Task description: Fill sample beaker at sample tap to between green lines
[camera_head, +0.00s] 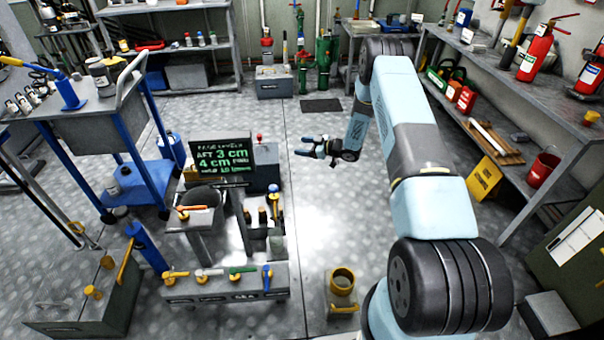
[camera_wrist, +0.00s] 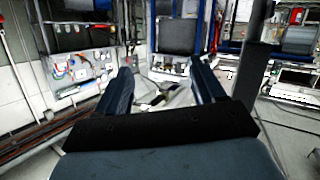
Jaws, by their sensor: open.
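My gripper (camera_head: 304,146) is open and empty in the head view, held out over the floor to the right of a black display. It points left. In the wrist view its two dark fingers stand apart, and my gripper (camera_wrist: 162,88) has nothing between them. I cannot make out a sample beaker with green lines. No tap can be picked out for certain as the sample tap. A grey box (camera_head: 225,286) at the front carries several taps or levers with yellow, green and blue handles. A further yellow-orange handle (camera_head: 196,208) sits on a grey block behind it.
The black display (camera_head: 224,161) with green text stands left of my gripper. A blue-framed cart (camera_head: 75,128) stands at the left. A yellow cup-shaped fitting (camera_head: 342,280) stands on the floor, front centre. Shelving (camera_head: 500,100) runs along the right. The middle floor is clear.

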